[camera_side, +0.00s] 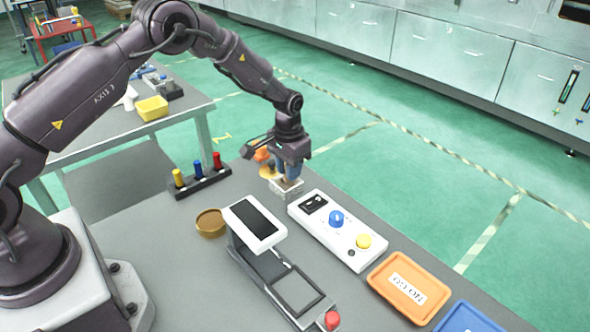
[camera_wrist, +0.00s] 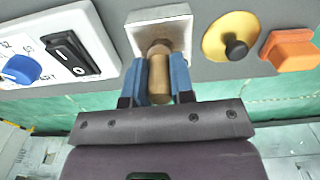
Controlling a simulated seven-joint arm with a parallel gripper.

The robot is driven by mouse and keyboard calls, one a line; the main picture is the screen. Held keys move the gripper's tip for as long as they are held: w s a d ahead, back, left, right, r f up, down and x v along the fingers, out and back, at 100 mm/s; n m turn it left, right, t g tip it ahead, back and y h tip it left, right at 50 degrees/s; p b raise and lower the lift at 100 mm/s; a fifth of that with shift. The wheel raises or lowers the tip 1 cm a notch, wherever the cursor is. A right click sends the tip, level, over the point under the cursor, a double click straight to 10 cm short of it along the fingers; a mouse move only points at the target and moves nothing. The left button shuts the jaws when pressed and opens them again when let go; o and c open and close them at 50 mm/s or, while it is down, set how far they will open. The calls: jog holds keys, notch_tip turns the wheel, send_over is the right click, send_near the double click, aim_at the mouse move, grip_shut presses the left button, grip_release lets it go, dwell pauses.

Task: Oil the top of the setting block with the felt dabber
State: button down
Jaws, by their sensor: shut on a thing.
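My gripper (camera_wrist: 159,82) has blue fingers and is shut on the felt dabber (camera_wrist: 158,78), a tan cylinder with a browner end. In the side view my gripper (camera_side: 290,176) points down over the setting block (camera_side: 287,190), a pale metal block on the grey bench. In the wrist view the setting block (camera_wrist: 178,38) shows a tan strip along one edge, and the dabber's brown end overlaps its face. I cannot tell whether the dabber touches the block. In the side view the fingers largely hide the dabber.
A white control box (camera_side: 338,230) stands close right of the block. A brass disc with a black knob (camera_wrist: 222,38) and an orange piece (camera_wrist: 290,50) lie on the other side. A brown round dish (camera_side: 211,222), a white-headed stand (camera_side: 255,224) and an orange tray (camera_side: 409,287) are nearer.

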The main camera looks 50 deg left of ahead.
jog(key=shift+a, duration=1.9)
jog(key=shift+d, duration=3.6)
jog(key=shift+s+a, duration=0.1)
jog(key=shift+s, duration=0.5)
jog(key=shift+a, duration=3.4)
jog(key=shift+d, duration=3.3)
jog(key=shift+d+r, duration=0.1)
jog(key=shift+r, duration=0.1)
notch_tip(320, 180, up, 8)
jog(key=shift+f, duration=0.2)
